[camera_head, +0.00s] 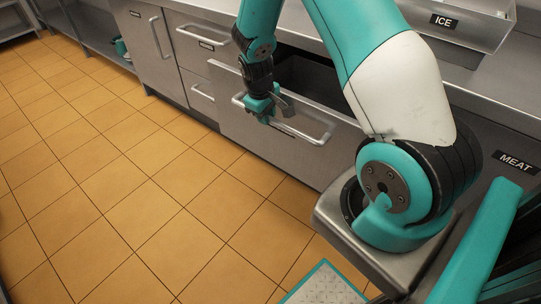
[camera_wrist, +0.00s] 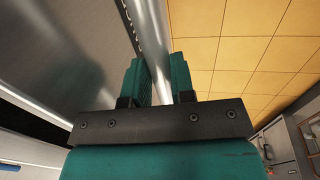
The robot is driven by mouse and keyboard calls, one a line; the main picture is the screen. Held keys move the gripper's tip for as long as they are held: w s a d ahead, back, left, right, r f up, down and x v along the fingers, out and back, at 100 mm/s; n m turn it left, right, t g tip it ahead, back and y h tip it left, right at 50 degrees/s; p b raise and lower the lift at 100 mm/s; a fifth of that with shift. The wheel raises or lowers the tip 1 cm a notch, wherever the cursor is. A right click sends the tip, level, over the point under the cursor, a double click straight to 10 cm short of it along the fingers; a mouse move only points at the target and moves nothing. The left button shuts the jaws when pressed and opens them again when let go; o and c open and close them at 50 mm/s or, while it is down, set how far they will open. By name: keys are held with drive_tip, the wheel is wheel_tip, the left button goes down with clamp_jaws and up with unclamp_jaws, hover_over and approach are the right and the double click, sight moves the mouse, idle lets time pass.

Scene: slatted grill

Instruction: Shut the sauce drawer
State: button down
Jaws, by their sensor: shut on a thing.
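The drawer (camera_head: 335,158) is pulled out from the steel counter, with its dark inside (camera_head: 308,76) showing behind the front panel. Its front has a long bar handle (camera_head: 308,136). My gripper (camera_head: 268,108) is at the left part of this handle, shut on it. In the wrist view, the teal fingers of my gripper (camera_wrist: 160,82) stand on both sides of the bar handle (camera_wrist: 157,30), beside the grey drawer front (camera_wrist: 65,55). Lettering on the front is seen edge-on and is too slanted to read. My arm hides part of the drawer's right side.
Closed drawers (camera_head: 196,58) and a cabinet door (camera_head: 145,40) with handles lie to the left. An ICE bin (camera_head: 470,32) sits on the counter, and a MEAT label (camera_head: 516,162) is at right. The tiled floor (camera_head: 120,170) before the drawer is clear.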

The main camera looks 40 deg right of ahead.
drive_tip(key=shift+w+d, duration=0.15)
drive_tip(key=shift+d, duration=0.6)
drive_tip(key=shift+w+d, duration=0.1)
drive_tip(key=shift+d, duration=0.75)
drive_tip(key=shift+w+d+p, duration=0.15)
drive_tip(key=shift+w+d, duration=0.05)
drive_tip(key=shift+d, duration=0.75)
drive_tip(key=shift+w+d+p, duration=0.15)
drive_tip(key=shift+w+d, duration=0.05)
drive_tip(key=shift+d, duration=0.75)
drive_tip(key=shift+w+d, duration=0.2)
drive_tip(key=shift+d, duration=0.8)
drive_tip(key=shift+w+d, duration=0.15)
drive_tip(key=shift+d, duration=0.9)
drive_tip(key=shift+w+d, duration=0.2)
drive_tip(key=shift+d, duration=0.75)
drive_tip(key=shift+w+d, duration=0.2)
drive_tip(key=shift+d, duration=0.8)
